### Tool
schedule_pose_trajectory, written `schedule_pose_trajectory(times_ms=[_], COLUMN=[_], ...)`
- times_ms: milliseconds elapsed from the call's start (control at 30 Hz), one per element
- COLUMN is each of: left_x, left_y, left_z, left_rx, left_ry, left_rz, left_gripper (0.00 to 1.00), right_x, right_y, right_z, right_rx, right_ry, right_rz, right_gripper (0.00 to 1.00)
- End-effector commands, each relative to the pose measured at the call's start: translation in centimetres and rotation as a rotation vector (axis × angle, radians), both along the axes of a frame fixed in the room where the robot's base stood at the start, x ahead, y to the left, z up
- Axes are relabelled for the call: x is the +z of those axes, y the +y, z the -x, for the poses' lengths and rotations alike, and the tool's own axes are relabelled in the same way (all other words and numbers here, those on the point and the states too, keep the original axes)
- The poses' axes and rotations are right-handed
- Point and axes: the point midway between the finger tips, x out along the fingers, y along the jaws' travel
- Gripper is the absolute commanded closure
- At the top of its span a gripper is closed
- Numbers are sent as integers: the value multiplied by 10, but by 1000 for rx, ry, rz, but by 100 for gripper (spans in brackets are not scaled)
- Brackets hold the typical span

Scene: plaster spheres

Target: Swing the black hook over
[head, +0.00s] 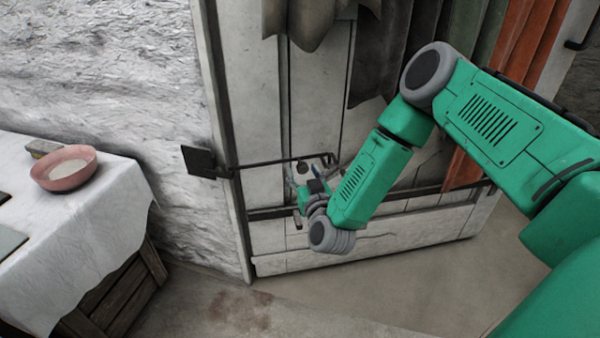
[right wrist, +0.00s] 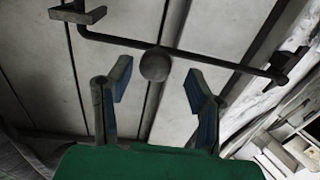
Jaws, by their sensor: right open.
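The black hook (head: 265,163) is a thin dark bar across the pale plank door. Its left end meets a dark plate (head: 199,161) at the door frame, and its right end is bent near a small bracket on the planks. It also crosses the right wrist view (right wrist: 215,60), with a round dark knob (right wrist: 155,65) on it. My right gripper (head: 301,175) is just below the bar in the head view. In the right wrist view its two blue-padded fingers (right wrist: 158,82) are spread, one each side of the knob, with nothing held. My left gripper is out of view.
A table with a white cloth (head: 75,215) stands at the left, holding a pink bowl (head: 65,168). A wooden crate (head: 120,290) is below it. Dark and orange cloths (head: 515,50) hang at the upper right. The floor (head: 300,300) in front of the door is clear.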

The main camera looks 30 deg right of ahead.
Motion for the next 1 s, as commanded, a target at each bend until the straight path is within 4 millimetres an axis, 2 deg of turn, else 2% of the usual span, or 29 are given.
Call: schedule_pose_trajectory(times_ms=[100,200,500,533,600,667,1000], left_x=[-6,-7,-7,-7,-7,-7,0], left_y=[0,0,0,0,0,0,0], left_z=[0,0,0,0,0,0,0], left_rx=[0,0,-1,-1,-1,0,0], left_ry=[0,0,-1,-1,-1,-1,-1], left_rz=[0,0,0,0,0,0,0], left_gripper=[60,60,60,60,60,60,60], right_x=[-1,0,1,1,1,1,7], right_y=[-5,-7,-6,-6,-6,-6,-14], right_z=[-14,-20,-22,-22,-22,-22,-22], right_rx=[-1,0,1,1,1,1,1], right_ry=[-2,0,0,1,0,0,7], right_rz=[0,-1,1,2,1,1,22], right_gripper=[53,53,53,57,81,100,100])
